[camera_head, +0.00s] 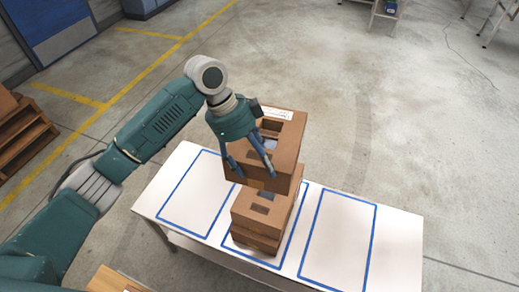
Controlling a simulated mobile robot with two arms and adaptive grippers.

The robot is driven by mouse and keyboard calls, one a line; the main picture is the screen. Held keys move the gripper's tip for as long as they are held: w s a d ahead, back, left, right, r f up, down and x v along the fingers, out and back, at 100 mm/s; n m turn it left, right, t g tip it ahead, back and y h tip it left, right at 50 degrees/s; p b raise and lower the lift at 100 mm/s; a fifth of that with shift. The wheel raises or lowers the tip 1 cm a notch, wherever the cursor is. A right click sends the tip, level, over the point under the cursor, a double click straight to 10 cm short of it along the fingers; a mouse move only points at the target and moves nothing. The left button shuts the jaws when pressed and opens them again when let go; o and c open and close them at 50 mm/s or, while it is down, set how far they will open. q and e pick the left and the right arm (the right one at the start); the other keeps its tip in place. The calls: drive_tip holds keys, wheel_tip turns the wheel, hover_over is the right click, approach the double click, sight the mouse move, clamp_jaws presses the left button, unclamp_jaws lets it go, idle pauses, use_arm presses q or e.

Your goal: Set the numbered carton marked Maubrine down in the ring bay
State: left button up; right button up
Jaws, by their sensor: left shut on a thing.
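My left gripper (254,168) reaches down from above and is shut on a brown carton (287,150) with a white label on its top; the writing is too small to read. The held carton is above a stack of brown cartons (264,214); I cannot tell whether they touch. The stack stands inside the middle of three blue-outlined bays on a white table (148,207). The left bay (195,195) and right bay (338,238) are empty. No ring mark shows, so I cannot tell which is the ring bay. My right gripper is not in view.
Wooden pallets (20,135) are at the left edge, beside yellow floor lines (120,92). A blue door (70,30) is at the upper left. A brown box-like thing (112,280) shows at the bottom left. The floor behind the table is clear.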

use_arm(q)
drive_tip(key=shift+w+d+m, duration=0.2)
drive_tip(key=shift+d+m, duration=0.3)
drive_tip(key=shift+f, duration=0.2)
drive_tip(key=shift+s+a+f, duration=0.1)
drive_tip(key=shift+f, duration=1.2)
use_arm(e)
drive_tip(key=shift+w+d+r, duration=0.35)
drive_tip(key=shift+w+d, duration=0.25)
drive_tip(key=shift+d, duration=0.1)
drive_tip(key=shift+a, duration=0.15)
use_arm(q)
drive_tip(key=shift+f, duration=0.35)
drive_tip(key=shift+a+f+b, duration=0.1)
drive_tip(key=shift+f+b, duration=0.25)
drive_tip(key=shift+f, duration=0.2)
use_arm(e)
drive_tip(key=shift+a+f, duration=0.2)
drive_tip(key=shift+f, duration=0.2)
use_arm(q)
drive_tip(key=shift+f, duration=0.1)
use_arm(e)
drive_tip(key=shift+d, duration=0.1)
